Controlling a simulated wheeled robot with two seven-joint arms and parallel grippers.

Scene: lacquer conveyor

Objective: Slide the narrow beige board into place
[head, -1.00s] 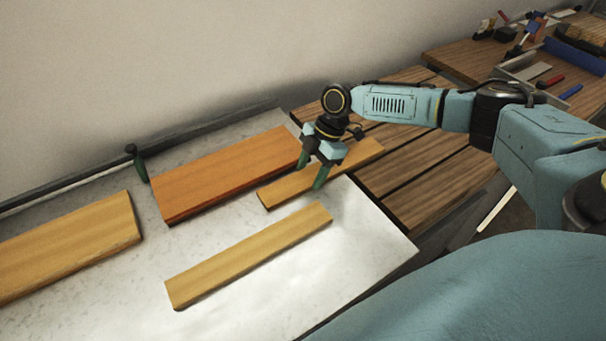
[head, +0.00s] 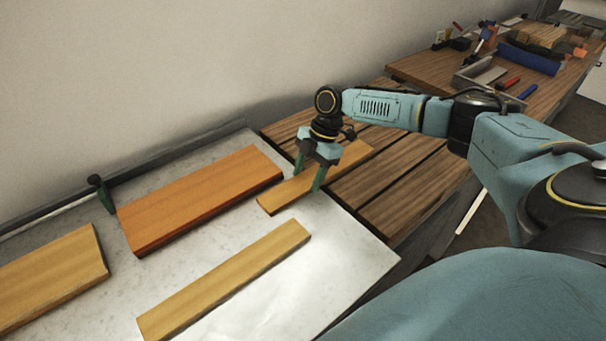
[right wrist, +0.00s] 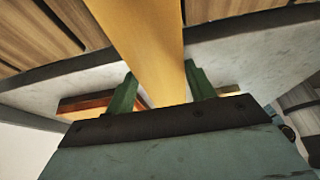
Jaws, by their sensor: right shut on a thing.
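The held narrow beige board (head: 279,197) lies partly over the pale worktop and partly over the slatted wooden table at its right. My right gripper (head: 307,180) is shut on it near the middle, one green finger on each long side. In the right wrist view the board (right wrist: 145,40) runs lengthwise between the fingers (right wrist: 162,78). Another narrow beige board (head: 225,280) lies apart, nearer me on the pale worktop. I cannot tell from the picture whether the held board touches the surface. My left gripper is out of view.
An orange board (head: 200,200) lies left of the held board, and a wide beige board (head: 45,280) lies farther left. A dark green post (head: 99,193) stands at the rail by the wall. The slatted table (head: 410,190) is mostly bare. Tools and a blue roll (head: 528,58) lie on the far bench.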

